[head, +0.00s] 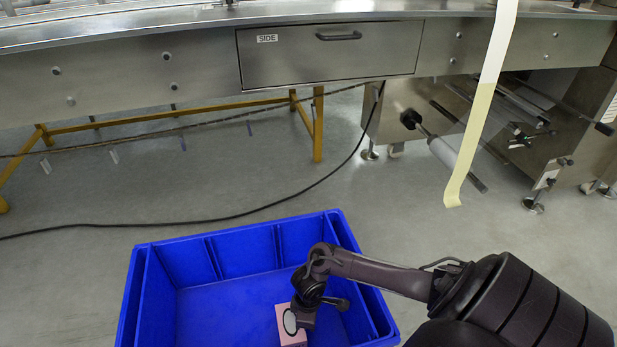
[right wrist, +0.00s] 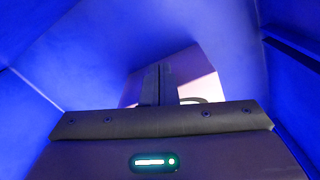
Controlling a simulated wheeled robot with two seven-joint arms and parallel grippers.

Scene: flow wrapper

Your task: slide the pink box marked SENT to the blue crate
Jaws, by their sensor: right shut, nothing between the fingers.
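The pink box (head: 284,318) is inside the blue crate (head: 139,290), low near its front right part. My right gripper (head: 300,314) reaches down into the crate and covers part of the box. In the right wrist view the shut fingers (right wrist: 160,72) stand in front of the pale pink box (right wrist: 205,88), with nothing between them. I cannot tell whether the fingertips touch the box. Its SENT mark cannot be read. Blue crate walls (right wrist: 80,55) surround the gripper in that view. My left gripper is not in view.
A steel machine with a drawer (head: 327,54) marked SIDE runs across the back. A pale film strip (head: 482,100) hangs at the right. A black cable (head: 250,212) lies on the floor behind the crate. Grey floor (head: 60,270) is free to the left.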

